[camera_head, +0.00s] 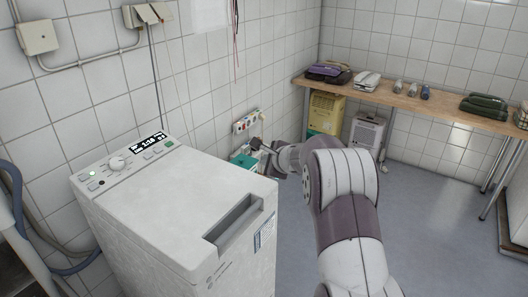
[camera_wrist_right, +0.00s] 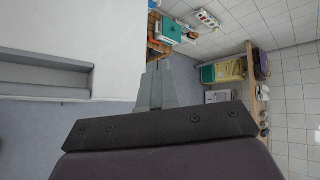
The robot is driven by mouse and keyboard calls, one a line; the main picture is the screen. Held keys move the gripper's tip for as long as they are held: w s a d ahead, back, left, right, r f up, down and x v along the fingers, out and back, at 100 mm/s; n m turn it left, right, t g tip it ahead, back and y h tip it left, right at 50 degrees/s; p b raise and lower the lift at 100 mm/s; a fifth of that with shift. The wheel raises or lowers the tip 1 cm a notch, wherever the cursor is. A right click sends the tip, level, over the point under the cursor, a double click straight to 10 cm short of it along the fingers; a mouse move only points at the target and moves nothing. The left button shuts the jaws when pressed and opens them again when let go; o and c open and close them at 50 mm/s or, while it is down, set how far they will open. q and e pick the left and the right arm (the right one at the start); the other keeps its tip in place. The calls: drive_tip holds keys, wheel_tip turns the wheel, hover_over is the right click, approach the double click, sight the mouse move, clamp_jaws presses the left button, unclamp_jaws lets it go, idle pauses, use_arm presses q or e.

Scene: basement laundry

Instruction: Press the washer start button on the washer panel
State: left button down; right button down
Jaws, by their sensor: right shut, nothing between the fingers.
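The white top-loading washer (camera_head: 190,205) stands at the left in the head view. Its control panel (camera_head: 125,162) runs along the back of the top, with a round knob, a lit display (camera_head: 148,142), several small buttons and a green button (camera_head: 169,143) at the right end. I cannot read which button is start. My right gripper (camera_head: 254,148) is just beyond the washer's right edge, apart from the panel, partly hidden by its own wrist. In the right wrist view its fingers (camera_wrist_right: 157,85) are shut and empty, beside the washer's top (camera_wrist_right: 70,45). My left gripper is not in view.
A power strip (camera_head: 247,121) hangs on the tiled wall behind the gripper, above a teal box (camera_head: 243,161). A wooden bench (camera_head: 400,97) with several items stands at the back right. Grey floor (camera_head: 430,200) is open right of the washer.

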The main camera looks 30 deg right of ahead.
drive_tip(key=s+a+f+n+g+y, duration=0.1)
drive_tip(key=s+a+f+n+g, duration=0.2)
drive_tip(key=s+a+f+n, duration=0.4)
drive_tip(key=s+a+f+n+g+y, duration=0.1)
drive_tip(key=s+a+f+n+g, duration=0.15)
drive_tip(key=s+a+n, duration=0.45)
drive_tip(key=s+a+n+g, duration=0.2)
drive_tip(key=s+n, duration=0.3)
drive_tip(key=s, duration=0.4)
drive_tip(key=s+a+n+g+h, duration=0.1)
drive_tip(key=s+a+n, duration=0.3)
drive_tip(key=s, duration=0.5)
drive_tip(key=shift+s+f+n+g+h, duration=0.2)
drive_tip(key=shift+n+g+h, duration=0.1)
drive_tip(key=shift+n+g, duration=0.6)
drive_tip(key=shift+w, duration=0.1)
